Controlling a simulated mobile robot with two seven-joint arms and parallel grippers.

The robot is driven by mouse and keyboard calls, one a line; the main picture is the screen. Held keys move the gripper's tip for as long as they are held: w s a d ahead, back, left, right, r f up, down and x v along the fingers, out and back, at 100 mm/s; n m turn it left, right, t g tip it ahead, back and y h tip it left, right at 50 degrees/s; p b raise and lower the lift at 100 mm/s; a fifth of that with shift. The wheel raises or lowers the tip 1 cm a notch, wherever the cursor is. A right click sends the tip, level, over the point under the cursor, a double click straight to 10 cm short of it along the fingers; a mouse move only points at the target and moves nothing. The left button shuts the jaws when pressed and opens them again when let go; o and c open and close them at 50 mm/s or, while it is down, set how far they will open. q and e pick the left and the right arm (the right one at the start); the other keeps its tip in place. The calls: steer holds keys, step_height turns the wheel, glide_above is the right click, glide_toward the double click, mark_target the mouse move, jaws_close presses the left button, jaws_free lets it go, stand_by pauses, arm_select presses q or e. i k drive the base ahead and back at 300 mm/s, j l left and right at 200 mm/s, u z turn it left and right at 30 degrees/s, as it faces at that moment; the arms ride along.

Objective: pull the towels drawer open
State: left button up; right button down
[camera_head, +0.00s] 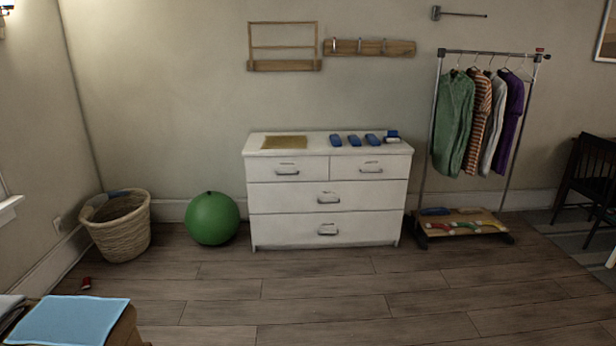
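A white dresser (324,227) stands against the back wall. It has two small drawers side by side at the top, the upper left drawer (272,172) and the upper right drawer (395,171). Below them are two wide drawers, the middle drawer (285,197) and the bottom drawer (285,229). Each has a dark metal handle, and all look shut. Any label is too small to read, so I cannot tell which is the towels drawer. Neither of my grippers shows in the head view.
A brown mat (284,142) and several blue items (354,140) lie on the dresser top. A green ball (212,219) and a wicker basket (118,226) stand left, a clothes rack (432,120) right. A table with a blue cloth (68,321) is front left. The floor (330,288) before the dresser is clear.

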mark_target(379, 194)
steer(key=i, duration=3.3)
steer(key=i+j+z, duration=0.1)
steer(key=i+z, duration=0.35)
